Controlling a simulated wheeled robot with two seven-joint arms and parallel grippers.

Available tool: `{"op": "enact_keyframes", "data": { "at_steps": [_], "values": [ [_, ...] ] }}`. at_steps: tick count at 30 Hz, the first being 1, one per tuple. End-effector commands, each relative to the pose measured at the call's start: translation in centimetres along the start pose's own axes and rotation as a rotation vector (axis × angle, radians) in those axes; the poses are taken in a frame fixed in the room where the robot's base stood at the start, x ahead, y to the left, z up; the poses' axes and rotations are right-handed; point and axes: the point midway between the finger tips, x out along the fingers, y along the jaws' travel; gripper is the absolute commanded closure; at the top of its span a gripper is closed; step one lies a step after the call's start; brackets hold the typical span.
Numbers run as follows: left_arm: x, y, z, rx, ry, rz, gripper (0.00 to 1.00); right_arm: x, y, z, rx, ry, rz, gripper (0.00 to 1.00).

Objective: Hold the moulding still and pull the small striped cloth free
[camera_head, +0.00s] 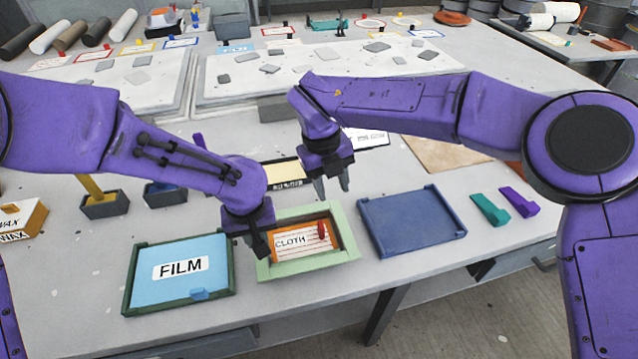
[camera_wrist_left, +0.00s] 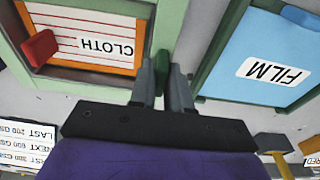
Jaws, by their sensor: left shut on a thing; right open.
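The moulding (camera_head: 308,270) is a pale green rectangular frame on the near table, also in the left wrist view (camera_wrist_left: 172,28). Inside it lies the small striped cloth (camera_head: 296,245), white with thin lines, an orange border, the word CLOTH and a red tab; it also shows in the left wrist view (camera_wrist_left: 82,38). My left gripper (camera_head: 262,246) is at the moulding's left side; in the wrist view its fingers (camera_wrist_left: 162,82) are shut on a darker green piece at that edge. My right gripper (camera_head: 332,184) is open and empty, above and behind the moulding, pointing down.
A green-rimmed tray (camera_head: 127,285) with a blue FILM sheet is close on the left. An empty blue tray (camera_head: 410,222) is on the right. Teal (camera_head: 490,210) and purple (camera_head: 520,202) pieces lie beyond it. A wax box (camera_head: 20,220) stands far left.

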Motion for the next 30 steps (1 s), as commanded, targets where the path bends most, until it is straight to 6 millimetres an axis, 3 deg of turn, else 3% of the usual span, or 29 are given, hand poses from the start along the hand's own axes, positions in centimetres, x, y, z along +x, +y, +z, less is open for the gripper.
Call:
{"op": "enact_keyframes", "data": {
  "at_steps": [3, 7, 21, 30],
  "values": [
    [0.0, 0.0, 0.0, 0.0, 0.0, 0.0, 1.0, -1.3, 2.1, -0.4, 0.067, 0.034, 0.132, 0.57],
    [0.0, 0.0, 0.0, 0.0, 0.0, 0.0, 1.0, -0.8, 2.8, -0.6, 0.084, 0.047, 0.166, 0.57],
    [0.0, 0.0, 0.0, 0.0, 0.0, 0.0, 1.0, 8.7, 4.2, -0.9, 0.083, 0.046, 0.16, 0.57],
    [0.0, 0.0, 0.0, 0.0, 0.0, 0.0, 1.0, 10.3, 4.5, -1.0, 0.082, 0.043, 0.161, 0.57]
  ]
}}
